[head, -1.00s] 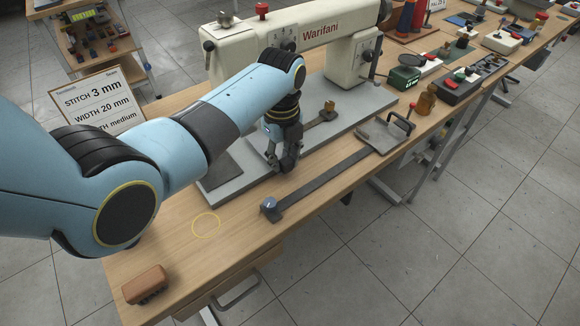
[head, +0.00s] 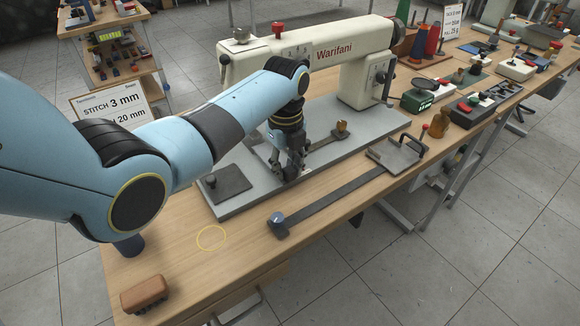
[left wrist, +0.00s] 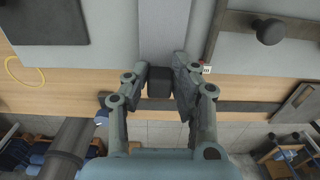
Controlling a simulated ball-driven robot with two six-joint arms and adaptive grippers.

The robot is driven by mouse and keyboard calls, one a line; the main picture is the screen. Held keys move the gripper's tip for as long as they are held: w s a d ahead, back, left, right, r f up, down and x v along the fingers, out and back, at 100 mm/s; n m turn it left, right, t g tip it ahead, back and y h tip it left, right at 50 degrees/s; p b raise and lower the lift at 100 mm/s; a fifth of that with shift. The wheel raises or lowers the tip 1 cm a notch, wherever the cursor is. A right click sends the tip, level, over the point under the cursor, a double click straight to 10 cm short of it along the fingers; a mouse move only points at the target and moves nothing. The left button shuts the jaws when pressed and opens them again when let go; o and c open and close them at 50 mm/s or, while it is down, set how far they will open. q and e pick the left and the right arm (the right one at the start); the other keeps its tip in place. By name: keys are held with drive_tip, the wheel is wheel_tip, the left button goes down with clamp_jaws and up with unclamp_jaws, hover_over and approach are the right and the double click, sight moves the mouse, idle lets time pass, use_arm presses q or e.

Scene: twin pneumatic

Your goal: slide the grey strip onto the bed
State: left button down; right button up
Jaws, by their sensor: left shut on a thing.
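The bed (head: 340,155) is the flat grey plate under the sewing machine. My left gripper (head: 290,172) is low over its front edge. In the left wrist view my left gripper (left wrist: 160,85) is shut on a dark block at the near end of a light grey strip (left wrist: 165,30). The strip runs away from the fingers across the bed (left wrist: 112,55). In the head view most of the strip is hidden by my arm and fingers. I cannot tell whether the strip lies flat on the bed. My right gripper is not in view.
The sewing machine (head: 365,85) stands over the bed. A dark plate (head: 230,185) lies on its left end. A long dark bar with a blue knob (head: 278,220) lies along the table front. A brown brush (head: 145,293) is at front left, near a yellow ring (head: 211,238).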

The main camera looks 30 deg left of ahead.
use_arm(q)
drive_tip(key=shift+w+a+r, duration=0.2)
drive_tip(key=shift+w+a, duration=0.1)
drive_tip(key=shift+a, duration=0.3)
drive_tip(key=c, duration=1)
unclamp_jaws()
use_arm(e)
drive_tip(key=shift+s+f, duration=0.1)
use_arm(q)
drive_tip(key=shift+w+r, duration=0.1)
drive_tip(key=shift+r, duration=0.2)
drive_tip(key=shift+w+a+r, duration=0.1)
drive_tip(key=shift+w+r, duration=0.05)
drive_tip(key=shift+r, duration=0.45)
drive_tip(key=shift+w+a+r, duration=0.1)
drive_tip(key=shift+w+r, duration=0.05)
drive_tip(key=shift+r, duration=0.45)
wheel_tip(320, 180, up, 9)
drive_tip(key=s, duration=0.1)
drive_tip(key=shift+s+d, duration=0.15)
drive_tip(key=shift+d, duration=0.3)
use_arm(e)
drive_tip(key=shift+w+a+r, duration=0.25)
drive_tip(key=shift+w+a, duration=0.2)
